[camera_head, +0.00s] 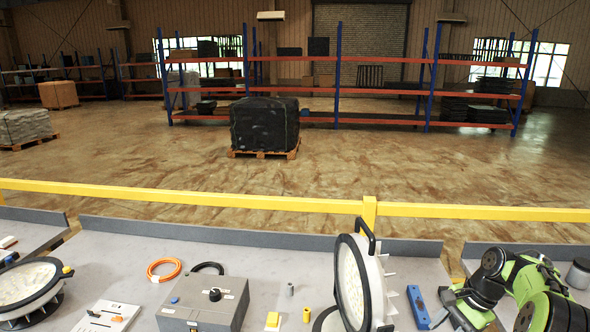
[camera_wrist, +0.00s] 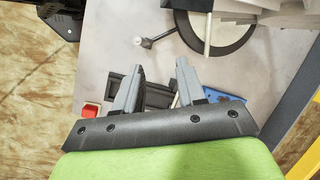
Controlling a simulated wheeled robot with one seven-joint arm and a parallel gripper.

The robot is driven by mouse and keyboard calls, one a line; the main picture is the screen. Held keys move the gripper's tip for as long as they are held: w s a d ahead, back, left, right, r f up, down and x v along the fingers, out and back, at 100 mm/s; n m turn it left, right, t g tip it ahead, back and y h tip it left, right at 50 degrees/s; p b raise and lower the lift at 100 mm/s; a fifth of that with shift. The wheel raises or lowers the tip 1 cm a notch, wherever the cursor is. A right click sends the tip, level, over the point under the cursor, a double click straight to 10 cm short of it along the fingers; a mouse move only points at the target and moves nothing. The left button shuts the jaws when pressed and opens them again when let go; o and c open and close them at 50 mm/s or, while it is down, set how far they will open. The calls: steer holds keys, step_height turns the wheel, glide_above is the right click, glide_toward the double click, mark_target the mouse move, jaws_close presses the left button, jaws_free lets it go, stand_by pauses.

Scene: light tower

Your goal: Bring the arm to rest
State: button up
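My arm (camera_head: 510,285), green and black, is bent low over the right part of the bench in the head view. My gripper (camera_wrist: 160,72) shows in the wrist view with two grey fingers apart and a clear gap between them. Nothing is held between the fingers. A dark tray-like object (camera_wrist: 155,94) lies below, seen through the gap; I cannot tell its height under the fingertips. In the head view the fingers are not clearly seen.
A round white work lamp (camera_head: 354,285) stands left of my arm, with a blue tool (camera_head: 418,307) between. A grey control box (camera_head: 205,303), orange cable ring (camera_head: 164,270) and another lamp (camera_head: 28,285) lie further left. A yellow rail (camera_head: 270,203) runs behind the bench.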

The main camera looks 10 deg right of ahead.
steer(key=s+a+r+n+h, duration=0.2)
steer(key=a+r+n, duration=0.2)
steer(key=a+r, duration=0.45)
steer(key=s+a+r+n+h, duration=0.1)
steer(key=s+a+r+n, duration=0.3)
steer(key=a, duration=0.7)
steer(key=s+a+n+t, duration=0.2)
steer(key=s+a+n, duration=0.1)
steer(key=s, duration=0.4)
steer(key=s+a+n+t, duration=0.2)
steer(key=s+a+n, duration=0.2)
steer(key=s, duration=0.4)
steer(key=shift+s+a+r+h, duration=0.15)
steer(key=shift+s+a+h, duration=0.15)
steer(key=shift+a, duration=0.15)
steer(key=shift+w, duration=0.1)
